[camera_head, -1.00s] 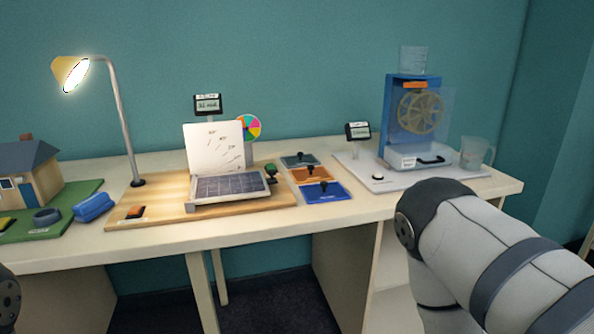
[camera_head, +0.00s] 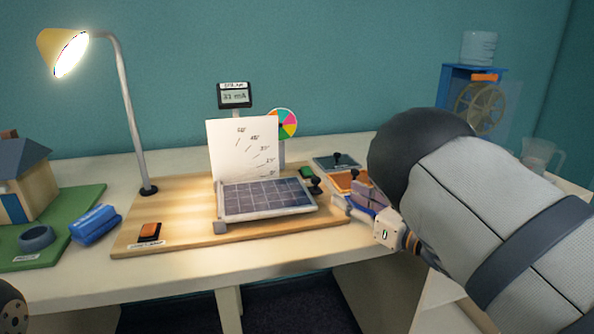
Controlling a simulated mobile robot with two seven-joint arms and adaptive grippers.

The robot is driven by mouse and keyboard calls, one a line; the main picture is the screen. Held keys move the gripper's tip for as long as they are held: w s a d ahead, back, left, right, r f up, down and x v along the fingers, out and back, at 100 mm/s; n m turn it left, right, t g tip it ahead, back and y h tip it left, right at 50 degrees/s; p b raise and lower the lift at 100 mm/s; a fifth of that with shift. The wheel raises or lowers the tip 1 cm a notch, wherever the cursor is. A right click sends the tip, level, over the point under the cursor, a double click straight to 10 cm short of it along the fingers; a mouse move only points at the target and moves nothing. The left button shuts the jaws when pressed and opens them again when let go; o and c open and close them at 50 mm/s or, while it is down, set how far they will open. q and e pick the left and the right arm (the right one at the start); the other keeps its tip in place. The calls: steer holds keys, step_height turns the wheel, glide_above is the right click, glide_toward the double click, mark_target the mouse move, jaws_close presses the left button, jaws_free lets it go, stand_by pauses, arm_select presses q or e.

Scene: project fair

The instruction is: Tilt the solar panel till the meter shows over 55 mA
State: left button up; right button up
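The solar panel (camera_head: 265,198) lies nearly flat on a wooden board (camera_head: 180,222), in front of a white card (camera_head: 238,148) with angle marks. The meter (camera_head: 234,96) behind the card appears to read 31 mA; the small digits are slightly blurred. A lit yellow lamp (camera_head: 56,48) stands at the left. My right gripper (camera_head: 350,200) is just right of the panel and knob, apart from the knob; its finger opening is unclear. My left gripper is out of view.
A colour wheel (camera_head: 283,123) stands behind the card. Small plates with levers, one of them orange (camera_head: 346,180), lie right of the board, partly hidden by my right arm. An orange switch (camera_head: 150,231) is at the board's front left. A blue water-wheel stand (camera_head: 452,88) is at the right.

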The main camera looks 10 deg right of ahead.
mark_target(319, 181)
steer(key=b+x, duration=0.1)
steer(key=x, duration=0.9)
steer(key=shift+w+a+f, duration=0.1)
steer(key=shift+w+f, duration=0.05)
steer(key=shift+w, duration=0.15)
steer(key=shift+w+a, duration=0.15)
steer(key=shift+w, duration=0.2)
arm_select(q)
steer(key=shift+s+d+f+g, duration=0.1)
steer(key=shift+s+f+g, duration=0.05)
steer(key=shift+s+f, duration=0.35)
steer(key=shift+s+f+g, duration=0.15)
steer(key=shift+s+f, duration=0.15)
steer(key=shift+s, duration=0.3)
arm_select(e)
jaws_close()
